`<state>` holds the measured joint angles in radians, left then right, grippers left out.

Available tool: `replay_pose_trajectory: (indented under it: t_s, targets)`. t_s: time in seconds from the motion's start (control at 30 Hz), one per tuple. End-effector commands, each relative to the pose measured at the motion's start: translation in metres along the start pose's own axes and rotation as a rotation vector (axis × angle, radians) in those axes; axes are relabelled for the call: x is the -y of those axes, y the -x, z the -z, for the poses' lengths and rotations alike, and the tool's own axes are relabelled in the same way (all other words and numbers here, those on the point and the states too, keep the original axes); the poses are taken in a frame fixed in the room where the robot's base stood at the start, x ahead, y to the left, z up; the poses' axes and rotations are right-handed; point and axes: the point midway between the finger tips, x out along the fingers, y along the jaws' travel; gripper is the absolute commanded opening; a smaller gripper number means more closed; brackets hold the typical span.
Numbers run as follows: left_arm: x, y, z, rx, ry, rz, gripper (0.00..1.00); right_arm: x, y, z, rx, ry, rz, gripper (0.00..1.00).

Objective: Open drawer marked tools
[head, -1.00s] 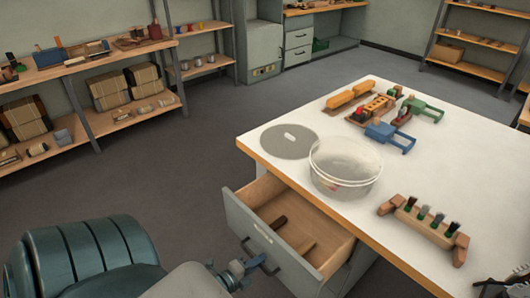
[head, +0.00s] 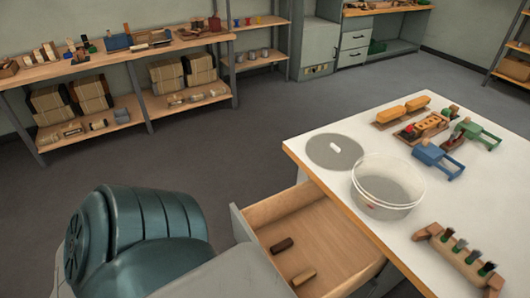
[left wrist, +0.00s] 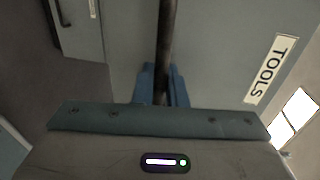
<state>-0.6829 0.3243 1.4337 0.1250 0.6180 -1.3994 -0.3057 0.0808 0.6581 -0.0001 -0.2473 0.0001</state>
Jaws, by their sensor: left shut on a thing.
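The tools drawer (head: 325,235) is pulled well out from the front of the white-topped table in the head view. Its grey front panel (head: 240,222) is partly hidden behind my arm. A dark brown block (head: 282,245) and a tan block (head: 304,277) lie inside on the wooden bottom. In the left wrist view the TOOLS label (left wrist: 270,69) is on the grey drawer front. My left gripper (left wrist: 163,82) has its blue fingers shut on the dark bar handle (left wrist: 167,35). In the head view my arm hides this gripper and the handle. My right gripper is not in view.
Shelves (head: 130,57) stand along the back wall. The floor (head: 240,135) between shelves and table is clear.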

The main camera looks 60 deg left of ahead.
Motion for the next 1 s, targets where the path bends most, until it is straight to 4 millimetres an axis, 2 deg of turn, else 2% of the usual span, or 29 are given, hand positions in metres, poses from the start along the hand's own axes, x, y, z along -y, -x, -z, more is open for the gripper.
replay_pose_trajectory:
  t_s: [0.03,0.2,0.67,0.7,0.8,1.0]
  targets:
    - [-0.002,0.008,-0.001,0.002,0.000,-0.006,0.00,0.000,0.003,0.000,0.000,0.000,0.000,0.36]
    - [-0.005,0.021,-0.001,0.001,0.000,-0.005,0.00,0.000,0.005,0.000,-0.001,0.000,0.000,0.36]
    - [-0.006,0.025,0.000,0.001,0.000,-0.002,0.00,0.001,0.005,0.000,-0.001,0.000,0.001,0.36]
    - [-0.006,0.025,0.000,0.001,0.000,-0.002,0.13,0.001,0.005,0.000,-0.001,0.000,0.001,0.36]
    - [-0.006,0.025,0.000,0.001,0.000,-0.001,0.29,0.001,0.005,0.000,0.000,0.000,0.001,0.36]
    - [-0.005,0.025,0.000,0.001,0.000,0.000,0.29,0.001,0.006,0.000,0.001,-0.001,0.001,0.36]
